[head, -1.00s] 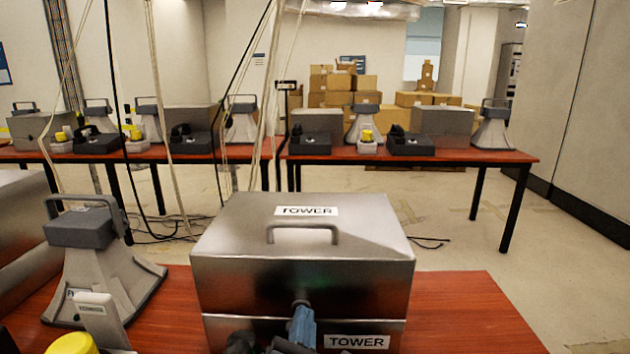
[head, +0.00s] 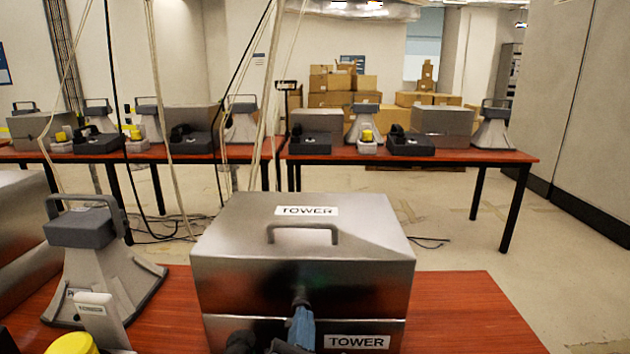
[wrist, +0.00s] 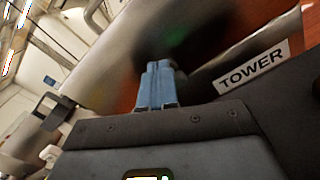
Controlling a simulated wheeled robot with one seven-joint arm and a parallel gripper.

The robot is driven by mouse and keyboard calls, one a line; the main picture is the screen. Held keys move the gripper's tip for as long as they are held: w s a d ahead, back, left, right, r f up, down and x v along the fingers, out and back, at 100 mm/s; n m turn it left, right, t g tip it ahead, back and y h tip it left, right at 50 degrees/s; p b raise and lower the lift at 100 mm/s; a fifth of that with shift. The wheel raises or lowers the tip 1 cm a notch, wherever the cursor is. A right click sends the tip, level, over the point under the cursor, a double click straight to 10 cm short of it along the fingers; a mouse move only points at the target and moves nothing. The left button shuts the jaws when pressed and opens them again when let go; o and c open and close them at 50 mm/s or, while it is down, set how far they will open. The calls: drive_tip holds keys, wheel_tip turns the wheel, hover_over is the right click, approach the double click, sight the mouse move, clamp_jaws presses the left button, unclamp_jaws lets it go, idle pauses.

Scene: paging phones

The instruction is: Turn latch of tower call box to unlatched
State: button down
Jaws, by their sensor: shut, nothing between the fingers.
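The tower call box (head: 230,272) is a brushed-metal box on the red-brown table. It has a lid handle (head: 300,229) and TOWER labels on its top and lower front. Its lid looks closed, with a seam across the front. My gripper (head: 301,312) is at the middle of the front, by the seam, with its blue fingers shut. In the wrist view, the blue fingers (wrist: 158,82) are together against the blurred metal front, left of the TOWER label (wrist: 252,68). The latch lies behind the fingertips and I cannot make out its position.
A grey horn-shaped unit (head: 95,265) stands left of the box, with a pale handset-like piece (head: 100,318) and a yellow knob (head: 72,344) in front. The table (head: 465,310) is bare to the right. More tables with devices stand behind.

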drive_tip(key=shift+d+r+p, duration=0.1)
drive_tip(key=shift+r+p, duration=0.25)
drive_tip(key=shift+p, duration=0.05)
drive_tip(key=shift+s, duration=0.15)
drive_tip(key=shift+s+p, duration=0.7)
drive_tip(key=shift+s, duration=2.2)
